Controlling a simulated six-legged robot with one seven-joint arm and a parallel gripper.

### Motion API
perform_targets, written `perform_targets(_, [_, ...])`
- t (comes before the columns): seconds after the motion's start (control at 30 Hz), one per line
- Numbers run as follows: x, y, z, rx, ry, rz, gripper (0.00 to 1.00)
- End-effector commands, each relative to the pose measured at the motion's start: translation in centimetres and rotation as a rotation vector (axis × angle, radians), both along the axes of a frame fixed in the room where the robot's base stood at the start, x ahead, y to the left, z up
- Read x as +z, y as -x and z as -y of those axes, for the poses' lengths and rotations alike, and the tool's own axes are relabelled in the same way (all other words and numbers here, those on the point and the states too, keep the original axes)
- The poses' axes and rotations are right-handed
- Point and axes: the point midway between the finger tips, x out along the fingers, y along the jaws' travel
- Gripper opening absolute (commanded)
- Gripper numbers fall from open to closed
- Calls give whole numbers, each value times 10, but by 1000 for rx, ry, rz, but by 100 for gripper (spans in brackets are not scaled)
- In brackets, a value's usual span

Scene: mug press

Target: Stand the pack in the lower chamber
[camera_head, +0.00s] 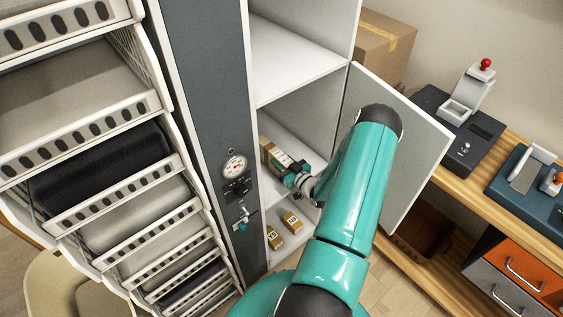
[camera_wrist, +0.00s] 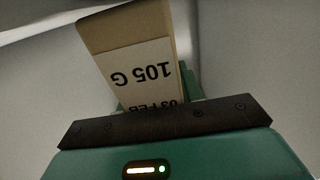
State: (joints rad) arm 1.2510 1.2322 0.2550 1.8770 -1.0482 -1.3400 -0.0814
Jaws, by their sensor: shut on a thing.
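A tan cardboard pack (camera_head: 267,150) with a white label is inside the white cabinet, below the upper shelf. My gripper (camera_head: 298,176) reaches in past the open door and is shut on the pack's near end. In the wrist view the pack (camera_wrist: 127,30) extends from between the jaws (camera_wrist: 165,110), its label reading upside down "105 G" and "03 FEB". The pack looks tilted; I cannot tell whether its far end touches anything. The lower chamber (camera_head: 307,247) holds two small labelled packs, one left (camera_head: 273,238) and one right (camera_head: 292,222).
The open cabinet door (camera_head: 425,150) stands right of my arm. A grey panel with a gauge (camera_head: 235,166) and a valve borders the opening on the left. White racks (camera_head: 110,190) stand farther left. A wooden bench (camera_head: 475,180) with devices is at right.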

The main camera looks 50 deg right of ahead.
Motion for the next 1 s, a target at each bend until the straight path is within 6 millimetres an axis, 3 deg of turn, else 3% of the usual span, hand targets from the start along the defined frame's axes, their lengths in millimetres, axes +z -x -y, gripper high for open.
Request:
perform_targets(0.4, [-6, 0, 0, 1, 1, 3, 3])
perform_targets(0.43, [-6, 0, 0, 1, 1, 2, 42])
perform_targets(0.5, [-6, 0, 0, 1, 1, 1, 56])
perform_targets(0.53, [-6, 0, 0, 1, 1, 1, 58])
perform_targets(0.87, [-3, 0, 0, 0, 2, 1, 58])
perform_targets(1.0, [-3, 15, -1, -1, 1, 0, 58])
